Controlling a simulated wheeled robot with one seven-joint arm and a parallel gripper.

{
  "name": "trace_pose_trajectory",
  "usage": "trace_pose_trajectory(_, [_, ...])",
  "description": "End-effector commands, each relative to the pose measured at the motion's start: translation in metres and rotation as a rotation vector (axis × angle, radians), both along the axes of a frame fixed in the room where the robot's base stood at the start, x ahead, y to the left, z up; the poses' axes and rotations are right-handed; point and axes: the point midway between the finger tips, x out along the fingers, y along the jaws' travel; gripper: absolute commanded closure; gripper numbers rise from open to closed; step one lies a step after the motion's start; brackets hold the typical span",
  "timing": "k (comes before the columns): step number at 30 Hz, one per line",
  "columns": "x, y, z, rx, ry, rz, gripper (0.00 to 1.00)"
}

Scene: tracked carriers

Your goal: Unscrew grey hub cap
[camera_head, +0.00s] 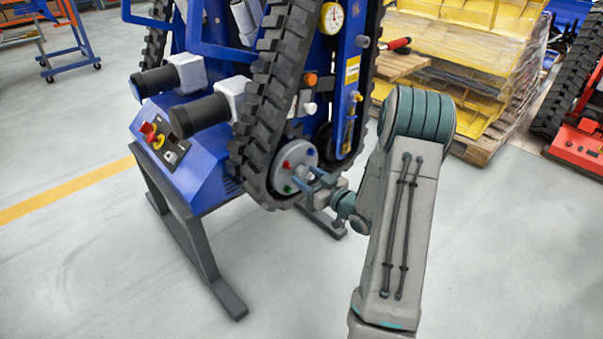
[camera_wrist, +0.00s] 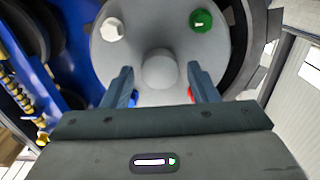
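The grey hub cap (camera_wrist: 160,68) is a round knob at the centre of a grey hub disc (camera_wrist: 150,25). The disc (camera_head: 291,156) sits at the lower end of the black track on the blue carrier. My gripper (camera_head: 314,180) is in front of the disc. In the wrist view, my gripper (camera_wrist: 160,83) is open, with one finger on each side of the cap and a visible gap on both sides. The exact depth of the fingertips relative to the cap is unclear. In the head view the fingers partly hide the cap.
Coloured bolts ring the cap: white (camera_wrist: 112,29), green (camera_wrist: 201,20), blue (camera_wrist: 133,98) and red (camera_wrist: 190,95), the last two partly behind the fingers. The black track (camera_head: 270,85) rises beside the hub. A dark stand (camera_head: 190,240) carries the machine. Floor at front left is clear.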

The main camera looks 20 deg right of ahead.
Motion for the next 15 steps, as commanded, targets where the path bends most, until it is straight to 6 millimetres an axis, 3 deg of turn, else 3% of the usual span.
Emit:
trace_pose_trajectory(1, [0.0000,0.0000,0.0000,0.000,0.000,0.000,0.61])
trace_pose_trajectory(3, [0.0000,0.0001,0.0000,0.000,0.000,0.000,0.77])
trace_pose_trajectory(8, [0.0001,0.0001,-0.0012,-0.010,-0.004,0.000,0.78])
trace_pose_trajectory(15, [0.0004,0.0005,-0.0064,-0.203,-0.077,0.001,0.78])
